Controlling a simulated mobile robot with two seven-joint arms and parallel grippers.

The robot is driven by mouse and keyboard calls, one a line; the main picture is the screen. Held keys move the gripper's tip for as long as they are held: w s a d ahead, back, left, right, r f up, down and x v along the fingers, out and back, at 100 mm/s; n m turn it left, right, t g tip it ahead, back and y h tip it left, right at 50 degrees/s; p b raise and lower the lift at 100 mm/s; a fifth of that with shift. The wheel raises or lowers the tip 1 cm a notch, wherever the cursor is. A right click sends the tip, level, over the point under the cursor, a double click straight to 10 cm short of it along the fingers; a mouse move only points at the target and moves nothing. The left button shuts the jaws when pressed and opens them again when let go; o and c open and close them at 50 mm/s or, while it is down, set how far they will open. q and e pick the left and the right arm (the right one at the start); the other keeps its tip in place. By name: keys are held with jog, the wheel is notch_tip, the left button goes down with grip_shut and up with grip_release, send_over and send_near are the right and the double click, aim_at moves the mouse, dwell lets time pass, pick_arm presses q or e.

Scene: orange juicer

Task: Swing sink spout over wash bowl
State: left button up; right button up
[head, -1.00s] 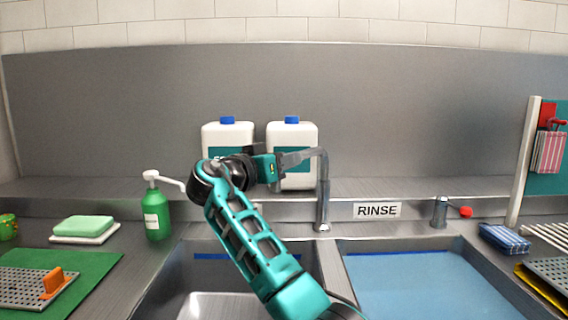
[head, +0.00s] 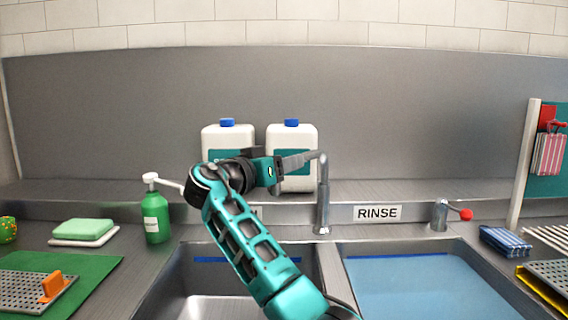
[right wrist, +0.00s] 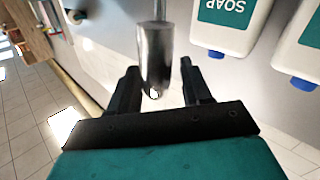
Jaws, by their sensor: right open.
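The metal sink spout (head: 323,190) rises from the back ledge between the two bowls and bends at the top. In the right wrist view the spout's end (right wrist: 154,55) lies between the two spread fingers of the right gripper (right wrist: 158,80), which is open. I cannot tell whether a finger touches it. The left bowl (head: 205,306) is partly hidden behind my right arm, as is the label behind it. My left gripper is out of view.
The right bowl (head: 425,290), labelled RINSE (head: 377,212), holds blue water. A red-knobbed tap (head: 440,214) stands behind it. Two white soap jugs (head: 228,140) (head: 305,145) stand behind my gripper. A green pump bottle (head: 156,217) and a sponge (head: 83,228) are on the left.

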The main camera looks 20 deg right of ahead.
jog(key=v, duration=1.2)
jog(key=shift+s+a, duration=0.2)
jog(key=shift+a, duration=0.05)
